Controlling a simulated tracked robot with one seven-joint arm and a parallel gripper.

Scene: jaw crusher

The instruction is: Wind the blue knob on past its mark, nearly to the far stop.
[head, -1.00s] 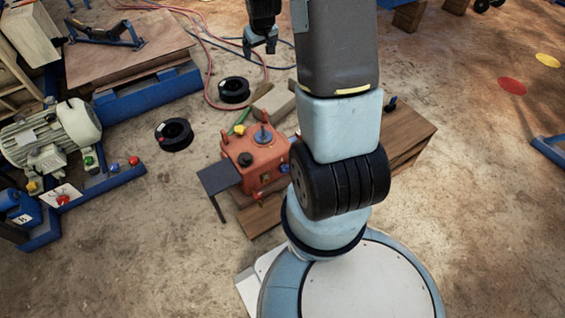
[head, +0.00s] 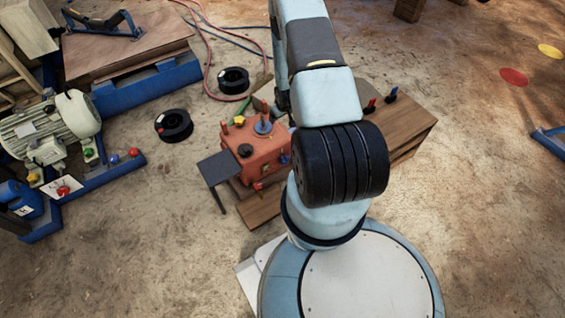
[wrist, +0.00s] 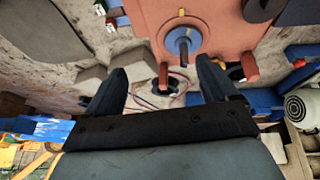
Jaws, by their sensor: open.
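The orange-red box (head: 255,150) stands on a low wooden bench, left of my arm in the head view. A round blue knob (head: 263,127) with a raised grip sits on its top; it also shows in the wrist view (wrist: 183,42), with a yellow mark (wrist: 181,12) on the box beside it. My gripper (wrist: 161,66) is open and empty in the wrist view. Its fingers point towards the box, apart from the knob. In the head view my arm mostly hides the gripper.
Red posts (wrist: 250,66), a black knob (head: 244,151) and a yellow knob (head: 239,121) stand close around the blue knob. A dark side plate (head: 220,168) is left of the box. Black rings (head: 174,126) and hoses lie on the floor behind.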

